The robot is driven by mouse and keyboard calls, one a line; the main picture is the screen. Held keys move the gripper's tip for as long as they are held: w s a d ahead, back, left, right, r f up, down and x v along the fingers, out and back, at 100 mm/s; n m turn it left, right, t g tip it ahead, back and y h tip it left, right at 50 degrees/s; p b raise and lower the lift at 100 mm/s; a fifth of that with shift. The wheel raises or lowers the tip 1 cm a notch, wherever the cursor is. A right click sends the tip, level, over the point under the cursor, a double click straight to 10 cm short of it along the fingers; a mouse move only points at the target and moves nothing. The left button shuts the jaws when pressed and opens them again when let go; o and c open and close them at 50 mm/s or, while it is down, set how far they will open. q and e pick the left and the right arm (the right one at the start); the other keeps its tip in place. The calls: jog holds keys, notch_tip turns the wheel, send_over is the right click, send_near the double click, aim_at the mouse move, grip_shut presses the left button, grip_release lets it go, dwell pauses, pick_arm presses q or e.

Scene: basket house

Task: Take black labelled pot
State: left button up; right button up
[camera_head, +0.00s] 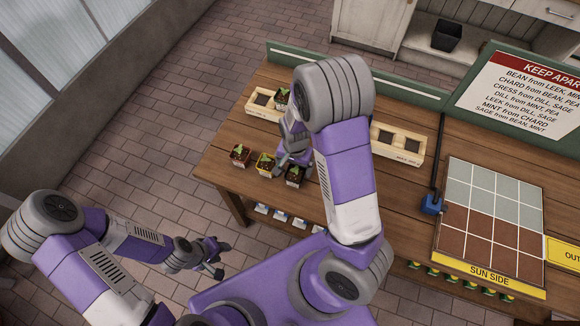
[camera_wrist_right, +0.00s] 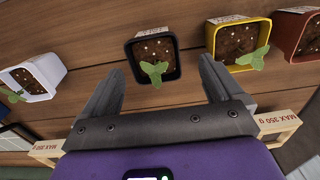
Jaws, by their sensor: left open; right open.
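A black pot (camera_wrist_right: 152,58) with dark soil and a small green seedling stands on the table. In the head view the black pot (camera_head: 294,176) is partly covered by my right gripper (camera_head: 284,160). In the right wrist view my open right gripper (camera_wrist_right: 157,78) points at the pot, with one finger to each side of it and nothing held. I cannot tell whether the fingers touch it. No label on it is readable. My left gripper (camera_head: 216,262) is open and empty, away from the table at lower left.
A yellow pot (camera_wrist_right: 238,42) and a red-brown pot (camera_wrist_right: 299,36) stand right of the black one, a white pot (camera_wrist_right: 36,78) left. Wooden holders (camera_head: 264,114) (camera_head: 398,145) lie behind. A grid board (camera_head: 492,221), blue tool (camera_head: 431,205) and sign (camera_head: 521,98) are at right.

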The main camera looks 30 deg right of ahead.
aim_at(295, 173)
jog(key=f, duration=0.2)
jog(key=f+b, duration=0.1)
jog(key=f, duration=0.3)
jog(key=shift+s+f, duration=0.2)
jog(key=shift+s, duration=0.2)
jog(key=shift+c, duration=0.2)
jog(key=c, duration=1)
jog(key=shift+r, duration=0.1)
